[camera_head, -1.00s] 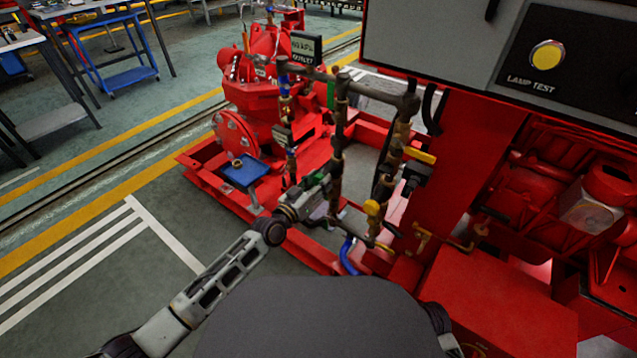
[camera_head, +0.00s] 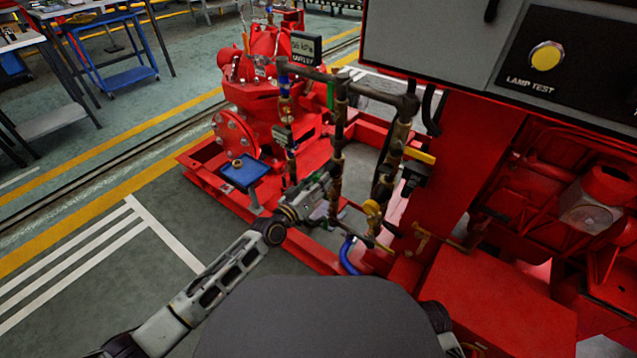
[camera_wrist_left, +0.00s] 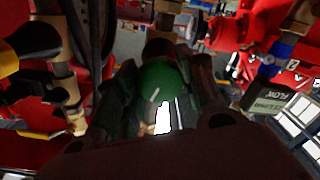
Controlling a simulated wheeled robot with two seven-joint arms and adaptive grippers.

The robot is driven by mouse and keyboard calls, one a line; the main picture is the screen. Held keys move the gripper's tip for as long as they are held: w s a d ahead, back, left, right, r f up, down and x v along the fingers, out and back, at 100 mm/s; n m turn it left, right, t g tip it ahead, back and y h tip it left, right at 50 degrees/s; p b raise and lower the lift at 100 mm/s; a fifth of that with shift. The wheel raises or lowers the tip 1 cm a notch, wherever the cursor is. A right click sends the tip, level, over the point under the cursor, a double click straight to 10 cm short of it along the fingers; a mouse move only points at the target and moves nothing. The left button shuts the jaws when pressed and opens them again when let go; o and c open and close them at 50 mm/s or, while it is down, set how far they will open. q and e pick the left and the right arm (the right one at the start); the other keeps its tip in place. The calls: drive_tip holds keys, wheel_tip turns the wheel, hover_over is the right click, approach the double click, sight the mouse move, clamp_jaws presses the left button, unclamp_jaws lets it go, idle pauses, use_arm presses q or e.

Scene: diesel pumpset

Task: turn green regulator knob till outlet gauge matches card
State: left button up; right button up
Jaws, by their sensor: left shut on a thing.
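The green regulator knob (camera_wrist_left: 158,84) shows in the left wrist view, between the two dark fingers of my left gripper (camera_wrist_left: 158,92). The fingers are shut on its sides. In the head view my left gripper (camera_head: 328,188) reaches into the pipework, and the knob is mostly hidden there. I cannot make out which thing is the outlet gauge or the card. My right gripper is not in view.
Brown vertical pipes (camera_head: 338,150) stand close around my left gripper. A yellow handle (camera_head: 420,155) and a yellow fitting (camera_head: 371,208) are to its right. A grey panel (camera_head: 430,45) overhangs at upper right.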

use_arm(q)
drive_tip(key=o, duration=1)
drive_tip(key=shift+o, duration=0.2)
drive_tip(key=shift+s+a, duration=0.1)
drive_tip(key=shift+s, duration=0.05)
drive_tip(key=v, duration=1.1)
drive_tip(key=shift+s+a, duration=0.2)
drive_tip(key=shift+s, duration=0.05)
drive_tip(key=shift+f, duration=0.15)
